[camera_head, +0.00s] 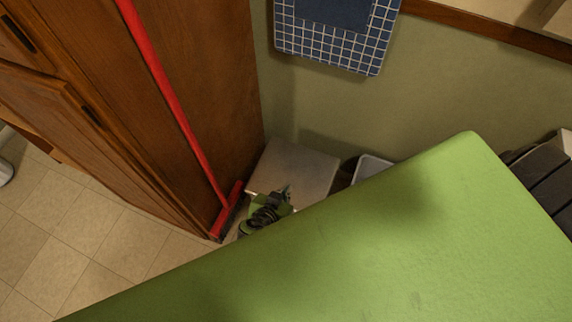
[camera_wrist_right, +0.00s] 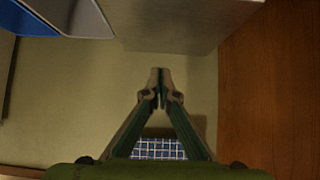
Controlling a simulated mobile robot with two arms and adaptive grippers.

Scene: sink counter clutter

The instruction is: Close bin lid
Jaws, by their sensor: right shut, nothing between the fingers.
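The pale grey bin lid (camera_head: 300,165) is a flat square panel in the corner between the wooden cabinet and the wall in the head view. I cannot tell its exact tilt. A grey panel, likely part of this bin (camera_wrist_right: 165,25), shows at the top of the right wrist view. My right gripper (camera_head: 285,191) is at the lid's near edge in the head view. Whether it touches the lid is unclear. Its fingertips (camera_wrist_right: 160,76) are together and empty in the right wrist view. The bin body is mostly hidden. My left gripper is not in view.
A red-handled broom (camera_head: 172,100) leans along the cabinet (camera_head: 190,60), close left of my gripper. A second, pale-rimmed bin (camera_head: 372,166) stands right of the lid. A blue checked towel (camera_head: 335,40) hangs on the wall. My green body hides the lower right.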

